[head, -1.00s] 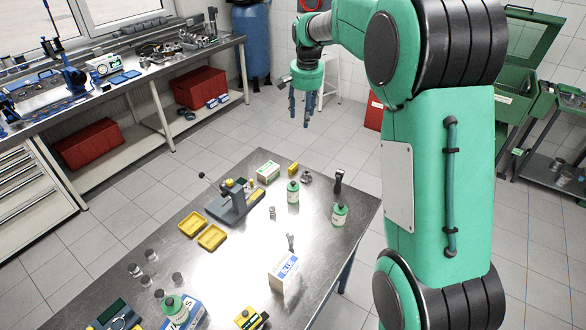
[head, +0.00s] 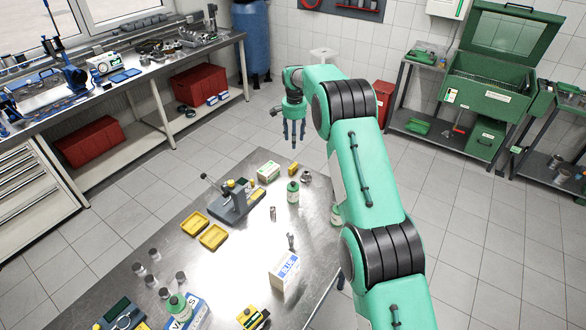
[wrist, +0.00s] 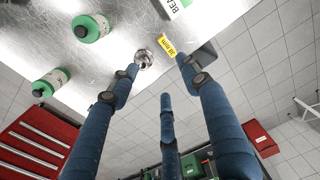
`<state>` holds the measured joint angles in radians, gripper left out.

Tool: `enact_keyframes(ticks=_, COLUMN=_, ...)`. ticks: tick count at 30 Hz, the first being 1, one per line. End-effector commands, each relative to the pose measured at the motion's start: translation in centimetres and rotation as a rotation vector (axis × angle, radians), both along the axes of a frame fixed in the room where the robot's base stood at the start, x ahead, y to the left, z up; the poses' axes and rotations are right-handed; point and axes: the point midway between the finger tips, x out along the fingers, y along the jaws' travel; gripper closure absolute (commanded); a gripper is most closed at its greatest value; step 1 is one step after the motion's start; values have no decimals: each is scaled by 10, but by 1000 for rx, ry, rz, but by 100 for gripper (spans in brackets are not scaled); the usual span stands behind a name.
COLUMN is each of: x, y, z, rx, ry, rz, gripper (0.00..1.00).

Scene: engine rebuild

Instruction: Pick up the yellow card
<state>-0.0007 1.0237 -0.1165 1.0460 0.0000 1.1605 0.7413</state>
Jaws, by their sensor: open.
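The yellow card (wrist: 167,45), with dark lettering that seems to read "38 mm", shows at the table's far edge in the wrist view, beside a dark grey block. In the head view a small yellow piece (head: 293,168) sits at the far corner of the table, and I take it to be the same card. My gripper (head: 294,140) hangs fingers-down above and just beyond that edge. Its blue fingers are spread and empty in the wrist view (wrist: 157,75), apart from the card.
A grey press (head: 234,205) and yellow trays (head: 213,237) lie farther left. Open floor lies beyond the table.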

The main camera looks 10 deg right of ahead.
Motion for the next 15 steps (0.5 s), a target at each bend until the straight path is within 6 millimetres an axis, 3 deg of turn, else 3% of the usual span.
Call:
enact_keyframes(ticks=6, x=13, y=0, z=-38, rx=1, ry=22, rz=-33, gripper=53)
enact_keyframes(ticks=15, x=16, y=0, z=-50, rx=0, ry=28, rz=-45, gripper=53)
